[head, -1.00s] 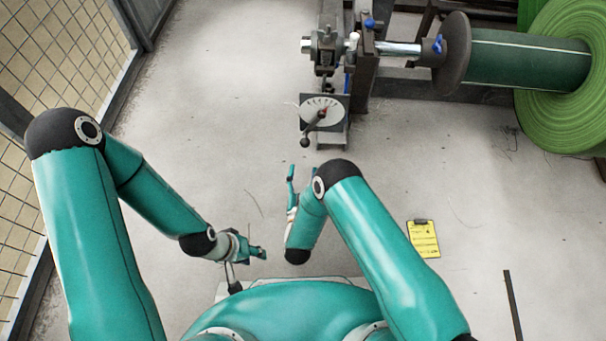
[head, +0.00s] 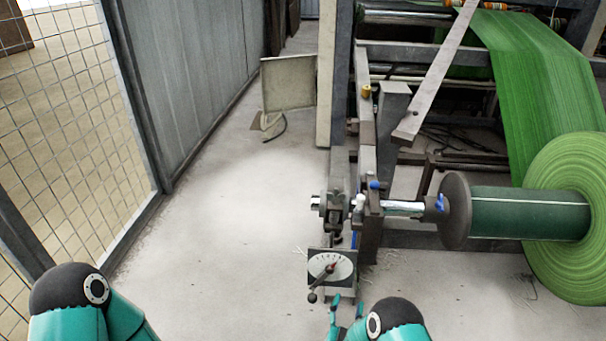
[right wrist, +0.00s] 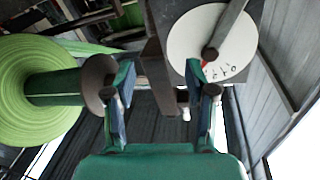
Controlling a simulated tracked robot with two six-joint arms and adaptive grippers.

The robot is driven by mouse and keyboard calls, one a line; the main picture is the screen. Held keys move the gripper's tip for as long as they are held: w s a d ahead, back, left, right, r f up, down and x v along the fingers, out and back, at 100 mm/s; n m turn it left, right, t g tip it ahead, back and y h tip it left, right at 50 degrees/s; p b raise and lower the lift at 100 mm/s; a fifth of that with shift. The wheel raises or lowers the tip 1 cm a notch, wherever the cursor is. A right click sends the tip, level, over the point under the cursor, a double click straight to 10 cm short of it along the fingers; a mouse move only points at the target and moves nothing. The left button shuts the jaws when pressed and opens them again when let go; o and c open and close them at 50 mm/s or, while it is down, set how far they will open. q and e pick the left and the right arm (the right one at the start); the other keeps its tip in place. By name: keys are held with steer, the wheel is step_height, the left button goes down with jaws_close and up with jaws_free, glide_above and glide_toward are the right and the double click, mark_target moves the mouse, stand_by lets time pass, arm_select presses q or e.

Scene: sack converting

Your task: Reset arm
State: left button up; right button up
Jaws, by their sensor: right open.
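My right gripper (head: 346,316) is at the bottom edge of the head view, just below the dial plate, with its fingers pointing up. In the right wrist view the gripper (right wrist: 164,92) has its two fingers wide apart, with nothing between them. My left arm shows only its elbow at the lower left; its gripper is out of view. The dial (head: 332,267) has a white face, a red pointer and a dark lever ending in a round knob (head: 312,297) at lower left. The dial (right wrist: 212,45) also shows beyond the right finger in the right wrist view.
A green roll (head: 570,218) sits on a shaft with a dark flange (head: 455,211) at right. The machine frame (head: 368,140) rises behind the dial. A mesh fence (head: 75,120) runs along the left. The floor (head: 220,240) between fence and machine is clear.

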steer(key=s+d+f+g+y, duration=0.2)
steer(key=s+d+g+y, duration=0.15)
steer(key=d+g, duration=0.35)
steer(key=s+a+f+n+g+y, duration=0.1)
steer(key=s+a+f+g+y, duration=0.15)
steer(key=s, duration=0.55)
steer(key=s+a+f+n+g+y, duration=0.1)
steer(key=s+a+g, duration=0.1)
steer(key=s+g, duration=0.35)
steer(key=s+a+f+n+g+y, duration=0.1)
steer(key=s+a+y, duration=0.1)
steer(key=s, duration=0.8)
step_height(320, 180, up, 35)
steer(key=g+p, duration=0.1)
steer(key=p, duration=3.4)
steer(key=shift+s+n, duration=0.3)
steer(key=shift+a+f, duration=0.1)
steer(key=shift+f, duration=0.05)
